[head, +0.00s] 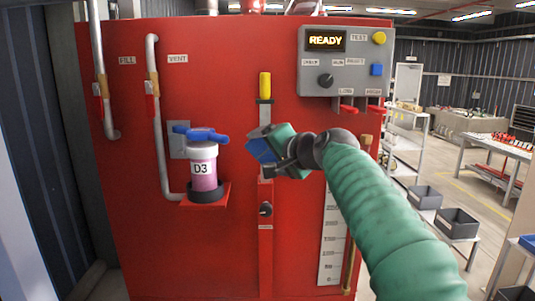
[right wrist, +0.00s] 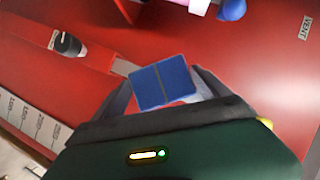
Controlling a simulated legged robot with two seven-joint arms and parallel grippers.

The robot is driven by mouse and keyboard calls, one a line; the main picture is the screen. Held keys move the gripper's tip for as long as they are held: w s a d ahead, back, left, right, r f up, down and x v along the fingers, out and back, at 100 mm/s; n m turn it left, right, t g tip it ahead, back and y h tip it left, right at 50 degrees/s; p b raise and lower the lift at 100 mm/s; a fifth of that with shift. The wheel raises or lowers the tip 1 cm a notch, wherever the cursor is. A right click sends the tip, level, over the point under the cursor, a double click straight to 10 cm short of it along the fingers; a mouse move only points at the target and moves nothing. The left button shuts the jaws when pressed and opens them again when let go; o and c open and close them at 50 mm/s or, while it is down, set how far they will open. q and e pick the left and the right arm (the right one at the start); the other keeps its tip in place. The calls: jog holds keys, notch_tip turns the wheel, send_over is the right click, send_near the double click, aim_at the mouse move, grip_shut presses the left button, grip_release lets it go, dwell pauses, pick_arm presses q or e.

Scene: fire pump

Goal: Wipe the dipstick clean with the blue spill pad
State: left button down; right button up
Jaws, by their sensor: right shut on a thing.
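The dipstick appears to be the upright piece with a yellow handle (head: 265,85) and a dark collar, on the red pump front in the head view. A grey strip runs down below the collar, and its lower part is hidden behind my gripper. My right gripper (head: 272,155) is shut on the blue spill pad (head: 261,150), just below the yellow handle. I cannot tell whether the pad touches the strip. In the right wrist view the pad (right wrist: 150,85) sits between the two fingers, with red panel behind it. My left gripper is not in view.
A pink D3 canister (head: 203,168) with a blue valve handle stands on a red shelf left of my gripper. A control box (head: 345,60) reading READY is at upper right. A black knob (head: 265,209) is below my gripper. Shelves and bins stand farther right.

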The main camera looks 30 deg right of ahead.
notch_tip(320, 180, up, 5)
jog(key=p, duration=0.4)
dwell(0.5)
jog(key=shift+f, duration=0.1)
jog(key=shift+s+a+b, duration=0.3)
jog(key=shift+s+b, duration=0.1)
jog(key=shift+s, duration=0.25)
notch_tip(320, 180, down, 8)
jog(key=b, duration=0.7)
jog(key=shift+r, duration=0.25)
jog(key=shift+w, duration=0.1)
